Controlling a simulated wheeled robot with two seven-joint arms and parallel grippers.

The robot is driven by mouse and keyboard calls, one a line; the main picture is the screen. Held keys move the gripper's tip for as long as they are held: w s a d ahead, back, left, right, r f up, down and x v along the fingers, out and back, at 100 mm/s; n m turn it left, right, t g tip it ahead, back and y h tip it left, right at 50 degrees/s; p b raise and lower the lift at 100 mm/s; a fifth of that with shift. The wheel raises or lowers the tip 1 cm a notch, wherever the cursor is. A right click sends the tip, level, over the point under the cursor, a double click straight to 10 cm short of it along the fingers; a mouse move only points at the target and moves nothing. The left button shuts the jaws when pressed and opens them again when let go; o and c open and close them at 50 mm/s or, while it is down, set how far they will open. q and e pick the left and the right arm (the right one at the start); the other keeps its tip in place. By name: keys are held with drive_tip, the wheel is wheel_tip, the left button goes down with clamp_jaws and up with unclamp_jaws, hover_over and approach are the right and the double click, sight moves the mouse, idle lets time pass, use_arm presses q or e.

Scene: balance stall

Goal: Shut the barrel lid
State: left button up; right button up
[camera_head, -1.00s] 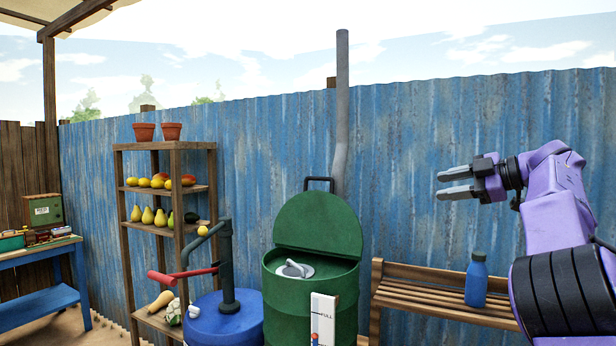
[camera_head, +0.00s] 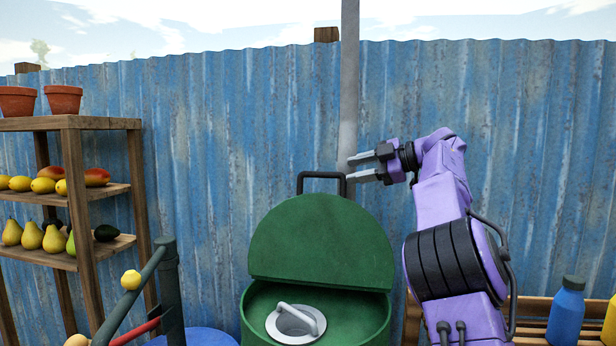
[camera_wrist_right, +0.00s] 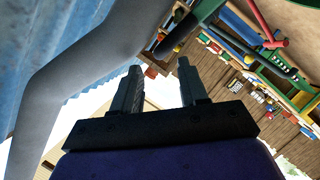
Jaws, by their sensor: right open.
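The green barrel (camera_head: 262,305) stands in front of the blue fence, its lower part cut off by the frame. Its lid (camera_head: 320,240) is open, standing raised at the back, with a black handle (camera_head: 321,177) at its top edge. A grey fitting with a handle (camera_head: 296,322) sits in the barrel's top. My right gripper (camera_head: 352,169) is open and empty, with its fingertips pointing left just right of and slightly above the handle. It also shows open in the right wrist view (camera_wrist_right: 157,85). Contact with the handle cannot be told. My left gripper is not in view.
A grey pipe (camera_head: 349,90) rises behind the barrel, close to my right gripper. A wooden shelf (camera_head: 80,125) with fruit and pots stands left. A pump (camera_head: 165,285) is left of the barrel. A bench (camera_head: 535,308) with a blue bottle (camera_head: 567,310) stands right.

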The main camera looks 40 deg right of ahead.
sight(333, 174)
drive_tip(key=w+a+p, duration=0.2)
drive_tip(key=w, duration=0.1)
drive_tip(key=shift+w+a+f+p, duration=0.15)
drive_tip(key=shift+w+p, duration=0.05)
drive_tip(key=shift+p, duration=0.2)
drive_tip(key=x, duration=0.3)
drive_tip(key=p+x, duration=0.1)
drive_tip(key=x, duration=0.1)
drive_tip(key=shift+w+d+f, duration=0.15)
drive_tip(key=shift+d+f, duration=0.2)
drive_tip(key=shift+f, duration=0.05)
drive_tip(key=shift+s+r, duration=0.15)
drive_tip(key=shift+s, duration=0.2)
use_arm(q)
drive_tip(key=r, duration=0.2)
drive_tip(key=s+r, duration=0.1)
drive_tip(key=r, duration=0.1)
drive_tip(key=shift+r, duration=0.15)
use_arm(e)
drive_tip(key=shift+a, duration=0.1)
clamp_jaws()
